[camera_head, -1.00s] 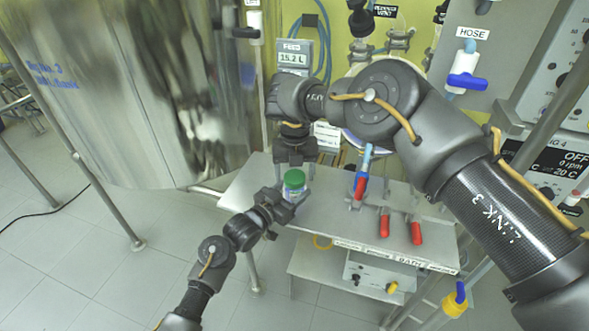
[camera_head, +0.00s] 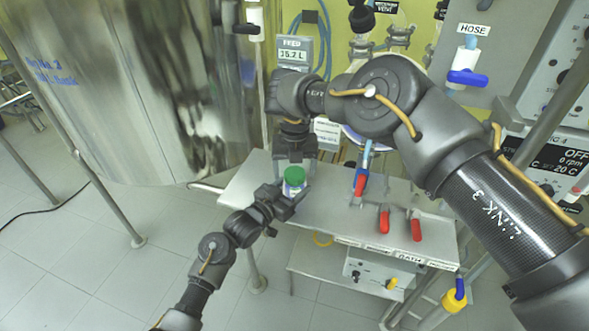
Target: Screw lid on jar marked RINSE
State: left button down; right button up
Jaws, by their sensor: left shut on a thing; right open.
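A small jar (camera_head: 292,189) with a pale body and a green lid (camera_head: 294,174) on top stands upright at the left part of the metal shelf. My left gripper (camera_head: 287,194) is shut on the jar from the front left. My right gripper (camera_head: 295,164) points down just above and behind the green lid and is open. Whether its fingers touch the lid cannot be seen clearly. The marking on the jar is too small to read.
A large steel vessel (camera_head: 140,90) stands at left. A scale display marked FEED (camera_head: 293,53) is behind my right gripper.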

notch_tip(320, 180, up, 12)
dwell(0.6)
pick_arm(q)
jog(key=shift+c, duration=1.9)
grip_release()
jog(key=v, duration=1)
jog(key=shift+s+a+b, duration=0.2)
jog(key=shift+s+b, duration=0.1)
jog(key=shift+b, duration=0.05)
pick_arm(e)
jog(key=shift+f, duration=0.3)
